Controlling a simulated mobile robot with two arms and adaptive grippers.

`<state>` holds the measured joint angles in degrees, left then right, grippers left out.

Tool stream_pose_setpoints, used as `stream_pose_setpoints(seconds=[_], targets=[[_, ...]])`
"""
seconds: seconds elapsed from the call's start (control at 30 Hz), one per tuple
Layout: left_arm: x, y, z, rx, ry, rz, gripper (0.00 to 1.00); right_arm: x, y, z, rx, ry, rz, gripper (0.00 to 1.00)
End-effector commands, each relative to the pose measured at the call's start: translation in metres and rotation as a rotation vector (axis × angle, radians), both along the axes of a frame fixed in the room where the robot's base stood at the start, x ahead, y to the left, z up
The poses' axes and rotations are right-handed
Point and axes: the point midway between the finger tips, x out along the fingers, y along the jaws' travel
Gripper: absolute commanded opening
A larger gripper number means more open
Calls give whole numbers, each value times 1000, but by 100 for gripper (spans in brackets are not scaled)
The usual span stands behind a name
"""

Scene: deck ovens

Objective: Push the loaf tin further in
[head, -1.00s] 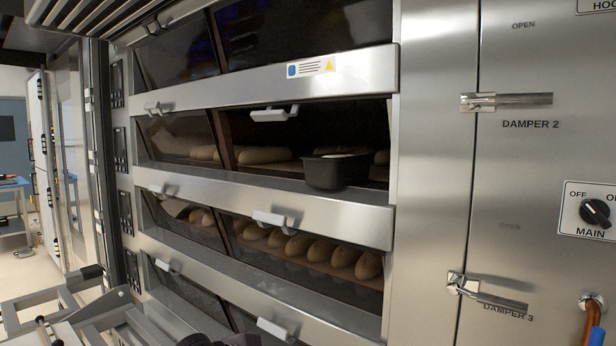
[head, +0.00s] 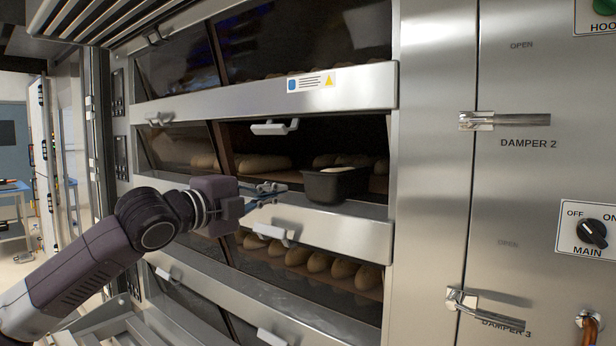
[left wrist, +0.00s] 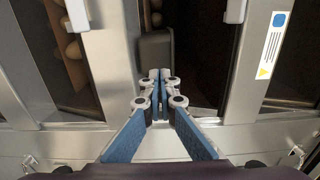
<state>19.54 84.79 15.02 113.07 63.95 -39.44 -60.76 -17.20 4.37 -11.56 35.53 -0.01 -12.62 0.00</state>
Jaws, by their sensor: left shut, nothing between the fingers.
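The black loaf tin (head: 333,189) stands upright in the mouth of the open oven deck, near its right end. Its front overhangs the steel sill, and pale dough shows at its top. My left gripper (head: 281,188) is shut and empty, just to the left of the tin and in front of the sill. In the left wrist view the closed fingertips (left wrist: 160,76) point at the dark tin (left wrist: 155,52). I cannot tell whether they touch it. My right gripper is not in view.
Several loaves (head: 262,164) lie inside the open deck behind the tin. A white handle (head: 275,127) hangs above the opening. The deck below holds a row of loaves (head: 320,262). A steel damper panel (head: 430,170) stands at the right.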

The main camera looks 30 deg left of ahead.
Motion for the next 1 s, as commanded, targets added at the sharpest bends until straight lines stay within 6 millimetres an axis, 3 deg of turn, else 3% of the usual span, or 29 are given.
stream_pose_setpoints(seconds=[0.03, 0.5, 1.0], targets=[[4, 0, 7, -1, -1, 0, 0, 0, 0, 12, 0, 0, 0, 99], [45, -6, 6, -6, -2, -5, 0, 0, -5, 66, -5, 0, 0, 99], [100, -9, 2, -3, 0, -3, 0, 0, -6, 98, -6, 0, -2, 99]])
